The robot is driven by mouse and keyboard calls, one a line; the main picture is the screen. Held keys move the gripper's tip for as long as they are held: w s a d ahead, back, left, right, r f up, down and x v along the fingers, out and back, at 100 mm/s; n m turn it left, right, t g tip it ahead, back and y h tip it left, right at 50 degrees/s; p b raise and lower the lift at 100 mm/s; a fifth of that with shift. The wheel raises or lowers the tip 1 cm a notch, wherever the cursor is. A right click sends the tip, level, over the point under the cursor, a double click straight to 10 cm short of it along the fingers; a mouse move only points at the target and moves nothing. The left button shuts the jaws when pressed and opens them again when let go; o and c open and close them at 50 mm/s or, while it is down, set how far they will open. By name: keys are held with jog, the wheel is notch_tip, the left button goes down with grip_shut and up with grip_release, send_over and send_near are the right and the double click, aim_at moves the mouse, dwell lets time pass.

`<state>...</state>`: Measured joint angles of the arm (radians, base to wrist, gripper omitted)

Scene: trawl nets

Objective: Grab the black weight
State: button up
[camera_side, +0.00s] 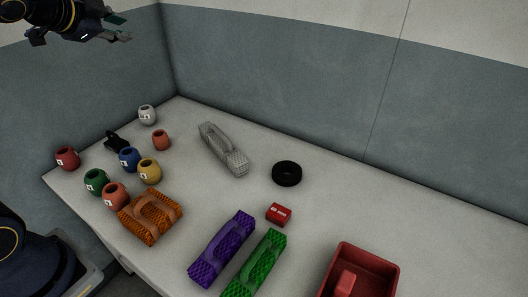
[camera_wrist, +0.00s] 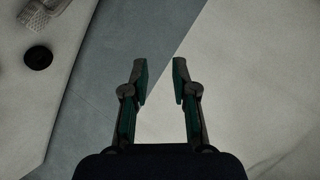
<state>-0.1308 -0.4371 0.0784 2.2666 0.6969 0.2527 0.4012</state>
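A round black ring-like piece, which looks like the black weight (camera_side: 287,174), lies flat on the table right of the grey mesh piece in the side view. In the wrist view the black weight (camera_wrist: 38,58) is at the upper left, well away from my fingers. My gripper (camera_side: 123,28) is high above the table at the upper left of the side view. In the wrist view my gripper (camera_wrist: 160,76) is open, with nothing between its fingers. A small black object (camera_side: 117,142) of unclear shape lies among the pots.
A grey mesh piece (camera_side: 222,150) lies left of the weight, and a red block (camera_side: 278,214) in front. Orange (camera_side: 151,217), purple (camera_side: 222,250) and green (camera_side: 255,266) mesh pieces and a red bin (camera_side: 384,265) line the front. Several coloured pots (camera_side: 129,159) stand left. Walls close the back.

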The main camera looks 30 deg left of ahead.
jog(key=w+a+f+m, duration=0.3)
jog(key=w+a+m, duration=0.1)
jog(key=a, duration=0.3)
jog(key=w+a+f+m, duration=0.3)
jog(key=w+a+f, duration=0.15)
jog(key=a, duration=0.25)
jog(key=g, duration=0.6)
send_near(111, 133)
jog(key=x, duration=0.5)
jog(key=shift+m, duration=0.4)
jog(key=x, duration=0.6)
jog(key=shift+s, duration=0.1)
grip_shut()
